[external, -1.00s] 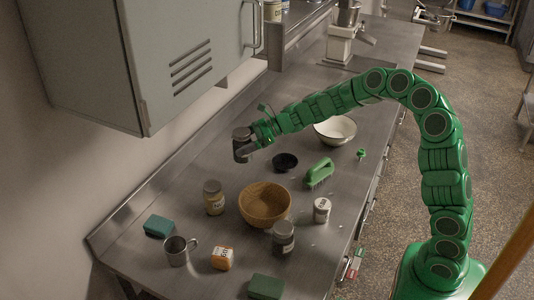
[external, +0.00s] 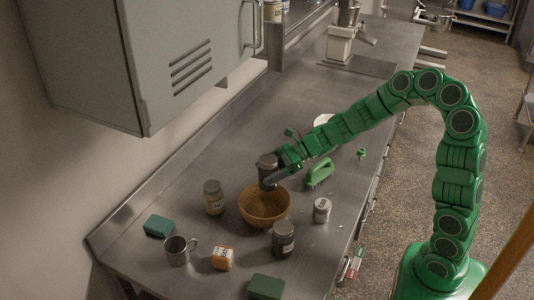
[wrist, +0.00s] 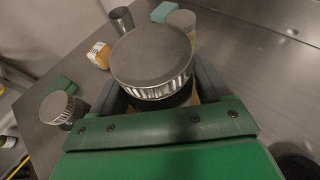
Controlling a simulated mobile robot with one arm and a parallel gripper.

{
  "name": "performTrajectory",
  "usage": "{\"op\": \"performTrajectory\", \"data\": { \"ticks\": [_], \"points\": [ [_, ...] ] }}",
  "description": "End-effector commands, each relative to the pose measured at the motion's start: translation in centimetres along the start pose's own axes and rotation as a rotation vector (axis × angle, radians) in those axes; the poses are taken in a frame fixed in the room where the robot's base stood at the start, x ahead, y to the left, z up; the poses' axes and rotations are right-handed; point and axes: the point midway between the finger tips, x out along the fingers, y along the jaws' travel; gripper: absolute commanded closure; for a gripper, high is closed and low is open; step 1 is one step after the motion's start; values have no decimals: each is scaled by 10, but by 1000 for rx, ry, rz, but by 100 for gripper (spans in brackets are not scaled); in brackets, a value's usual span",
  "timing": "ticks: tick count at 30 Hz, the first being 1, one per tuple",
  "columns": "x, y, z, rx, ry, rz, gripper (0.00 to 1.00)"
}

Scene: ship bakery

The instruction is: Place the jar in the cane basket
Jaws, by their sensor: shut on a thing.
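My gripper (external: 279,170) is shut on a dark jar (external: 267,165) with a grey lid. It holds the jar upright above the far edge of the cane basket (external: 264,207), a round tan woven bowl on the steel counter. In the wrist view the jar (wrist: 152,58) sits between the fingers and its lid fills the middle. The basket is mostly hidden there behind the jar and the gripper. The basket's inside looks empty in the external view. A similar dark jar (external: 283,239) stands on the counter in front of the basket.
Close around the basket stand a yellowish labelled jar (external: 214,198), a white can (external: 321,210) and a green brush (external: 319,174). A grey cabinet (external: 190,60) hangs over the counter's left.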

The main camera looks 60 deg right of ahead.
Motion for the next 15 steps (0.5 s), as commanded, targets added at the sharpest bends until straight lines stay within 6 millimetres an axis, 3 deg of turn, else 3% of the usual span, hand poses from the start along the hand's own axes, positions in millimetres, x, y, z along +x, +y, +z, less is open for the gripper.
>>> {"op": "performTrajectory", "data": {
  "ticks": [15],
  "points": [
    [16, 2, -41, -1, -3, 2, 72]
  ]
}}
